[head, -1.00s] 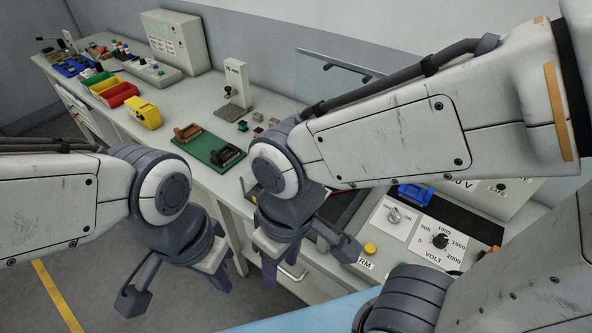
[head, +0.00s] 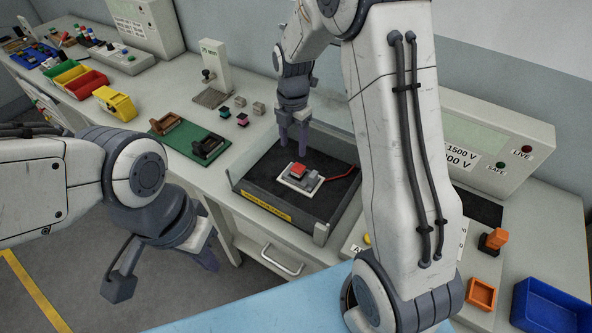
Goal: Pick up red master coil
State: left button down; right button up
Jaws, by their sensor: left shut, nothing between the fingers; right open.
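A red block (head: 299,169) sits on a small white plate with grey parts (head: 301,180) inside the black tray (head: 258,186). It may be the red master coil; I cannot tell for sure. My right gripper (head: 294,145) points down just behind the block, above the tray's back part, with its fingers apart and nothing between them. My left gripper (head: 207,258) is shut and empty, low at the left in front of the bench edge, away from the tray.
A red cable (head: 341,174) runs from the plate to the right. The tray has a clear raised wall. Small cubes (head: 242,119), a green board with two holders (head: 188,140) and a grey stand (head: 214,65) are left of it. An orange tray (head: 480,294) and blue bin (head: 551,310) stand right.

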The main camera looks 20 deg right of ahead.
jog(key=d+f+n, duration=0.1)
jog(key=d+f, duration=0.1)
jog(key=p, duration=0.1)
send_over(298, 168)
notch_tip(298, 168, down, 4)
jog(key=shift+s+f, duration=0.1)
jog(key=shift+s, duration=0.05)
notch_tip(298, 168, down, 4)
jog(key=shift+f+p, duration=0.25)
jog(key=shift+p, duration=0.75)
jog(key=shift+f, duration=0.55)
grip_shut()
jog(key=shift+r, duration=0.1)
